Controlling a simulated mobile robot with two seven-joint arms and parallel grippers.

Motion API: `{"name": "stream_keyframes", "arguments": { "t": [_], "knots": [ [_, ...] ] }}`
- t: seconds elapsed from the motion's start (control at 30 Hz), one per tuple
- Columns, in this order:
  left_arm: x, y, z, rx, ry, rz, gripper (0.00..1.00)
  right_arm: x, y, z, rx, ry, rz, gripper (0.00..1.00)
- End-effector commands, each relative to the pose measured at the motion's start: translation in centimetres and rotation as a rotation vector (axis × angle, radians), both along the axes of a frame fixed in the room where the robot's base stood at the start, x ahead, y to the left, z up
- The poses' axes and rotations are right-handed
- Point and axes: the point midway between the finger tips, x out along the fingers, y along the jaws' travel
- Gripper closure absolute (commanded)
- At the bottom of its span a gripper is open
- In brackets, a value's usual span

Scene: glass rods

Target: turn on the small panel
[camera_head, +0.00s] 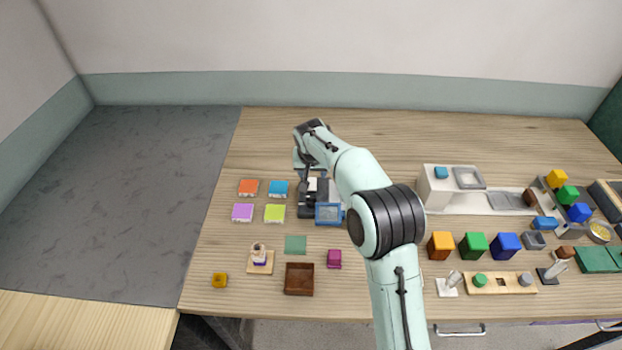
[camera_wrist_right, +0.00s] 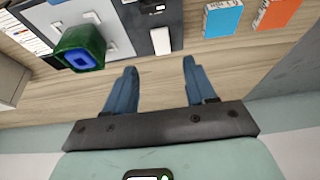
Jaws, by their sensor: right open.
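A small dark panel (camera_wrist_right: 158,20) with a white rectangular piece (camera_wrist_right: 160,40) lies ahead of my right gripper in the right wrist view. It appears to be the dark unit (camera_head: 306,198) in the head view, partly covered by my right arm. My right gripper (camera_wrist_right: 159,66) is open, with two blue fingers apart and bare wood between them. The fingertips are short of the panel's near edge and look clear of it. In the head view the gripper (camera_head: 305,168) is at the far side of the dark unit. My left gripper is not in view.
A green and blue object (camera_wrist_right: 80,52) stands left of the panel in the wrist view. Blue (camera_wrist_right: 222,18) and orange (camera_wrist_right: 275,12) cards lie to the right. A blue-framed piece (camera_head: 329,214), a brown tray (camera_head: 299,291) and coloured blocks are nearer. The table's back is clear.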

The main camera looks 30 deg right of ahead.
Motion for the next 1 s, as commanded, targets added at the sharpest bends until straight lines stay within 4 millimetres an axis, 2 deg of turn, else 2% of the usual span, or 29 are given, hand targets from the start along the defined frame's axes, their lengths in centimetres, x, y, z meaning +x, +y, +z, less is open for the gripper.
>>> {"name": "stream_keyframes", "arguments": {
  "t": [0.03,0.2,0.4,0.6,0.87,1.0],
  "knots": [
    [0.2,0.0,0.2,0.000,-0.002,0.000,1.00,0.4,-0.3,-1.1,-0.001,0.004,-0.001,0.45],
    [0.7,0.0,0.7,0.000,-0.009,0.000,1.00,1.7,-1.0,-4.3,0.000,0.002,0.001,0.45],
    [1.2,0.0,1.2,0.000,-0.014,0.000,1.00,2.7,-1.6,-7.0,0.000,0.000,0.000,0.45],
    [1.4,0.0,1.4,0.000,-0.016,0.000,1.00,3.0,-1.8,-8.1,0.001,-0.003,0.001,0.45],
    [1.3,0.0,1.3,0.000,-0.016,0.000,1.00,3.0,-1.8,-8.2,0.001,-0.002,0.001,0.45],
    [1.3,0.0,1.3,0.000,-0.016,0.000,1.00,3.0,-1.8,-8.2,0.001,-0.002,0.001,0.90]
  ]
}}
